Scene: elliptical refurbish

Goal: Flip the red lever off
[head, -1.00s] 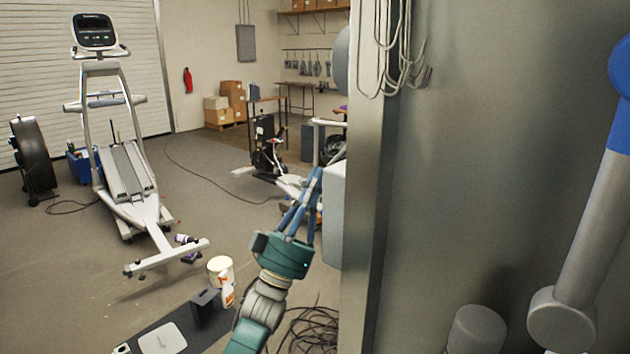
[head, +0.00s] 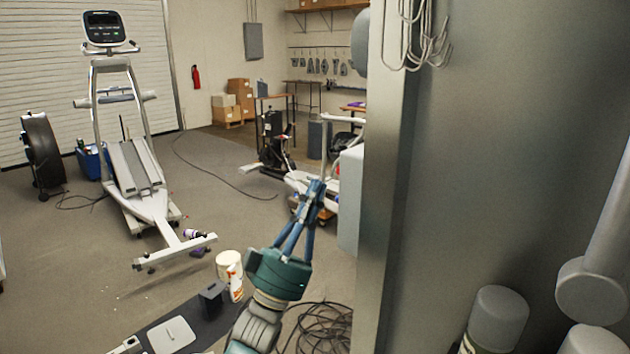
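I cannot make out a red lever in the head view. A pale grey box (head: 350,199) is fixed on the left side of a grey metal post; its front face is turned away from me. My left gripper (head: 316,186) is just left of this box, pointing up and away. Its blue fingers come together at the tips, with nothing seen between them. A gap to the box shows in the picture, but its depth is hard to judge. My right gripper is out of view.
The grey post (head: 385,200) and panel (head: 480,180) block the right side. An exercise machine (head: 135,165) stands left. Open floor (head: 225,205) lies between.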

